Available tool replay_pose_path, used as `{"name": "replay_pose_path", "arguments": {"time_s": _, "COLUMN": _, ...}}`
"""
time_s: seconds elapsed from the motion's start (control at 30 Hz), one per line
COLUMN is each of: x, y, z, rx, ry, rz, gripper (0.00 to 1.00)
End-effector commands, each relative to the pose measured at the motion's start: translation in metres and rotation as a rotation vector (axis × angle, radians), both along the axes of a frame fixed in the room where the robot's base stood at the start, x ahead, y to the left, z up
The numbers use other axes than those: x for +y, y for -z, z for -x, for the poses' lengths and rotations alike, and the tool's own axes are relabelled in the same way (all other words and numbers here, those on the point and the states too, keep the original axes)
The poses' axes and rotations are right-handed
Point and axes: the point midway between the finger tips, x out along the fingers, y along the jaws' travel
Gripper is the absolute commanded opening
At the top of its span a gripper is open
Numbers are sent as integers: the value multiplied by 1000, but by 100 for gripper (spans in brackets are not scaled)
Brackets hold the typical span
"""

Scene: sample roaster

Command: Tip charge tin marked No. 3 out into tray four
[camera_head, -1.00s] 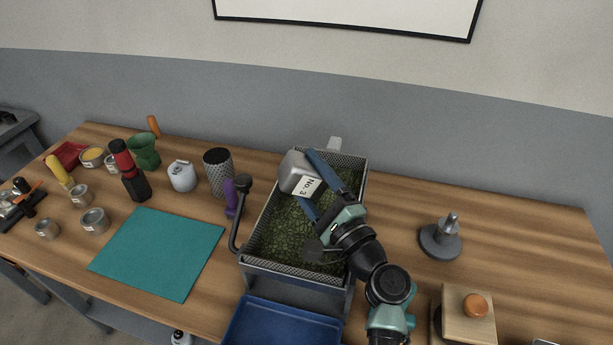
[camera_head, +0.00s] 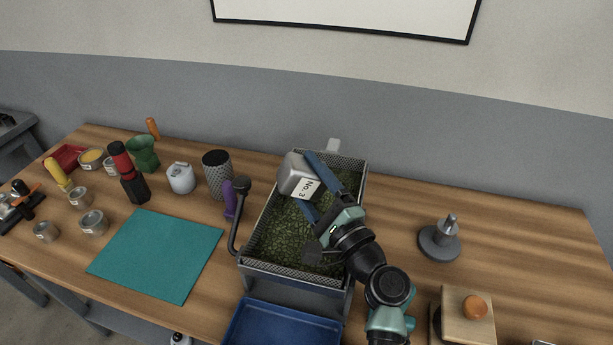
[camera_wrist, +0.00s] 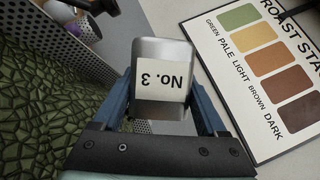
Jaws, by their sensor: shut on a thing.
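A grey metal tin with a white label reading "No. 3" (camera_head: 290,171) is held over the back part of a mesh-walled tray (camera_head: 294,267) full of green beans. My gripper (camera_head: 310,177) is shut on the tin, one blue finger on each side. In the wrist view the tin (camera_wrist: 162,49) sits between the fingers with its label upside down. The tin looks tipped over in the head view; its mouth and contents are hidden. No number shows on the tray, so I cannot tell whether it is tray four.
A blue tray (camera_head: 283,326) lies in front of the mesh tray. A black crank handle (camera_head: 236,222) and a perforated cylinder (camera_head: 217,174) stand at its left. A teal mat (camera_head: 157,254) and several small tins lie further left. A grey round base (camera_head: 440,242) stands right.

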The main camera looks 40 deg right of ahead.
Motion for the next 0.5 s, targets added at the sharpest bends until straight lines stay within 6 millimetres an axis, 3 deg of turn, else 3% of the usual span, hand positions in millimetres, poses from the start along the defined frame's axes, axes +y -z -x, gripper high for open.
{"name": "replay_pose_path", "arguments": {"time_s": 0.17, "x": 0, "y": -4, "z": 0, "rx": -1, "ry": 0, "rz": 0, "gripper": 8}}
{"name": "replay_pose_path", "arguments": {"time_s": 0.5, "x": 0, "y": -30, "z": 0, "rx": -1, "ry": 0, "rz": 0, "gripper": 8}}
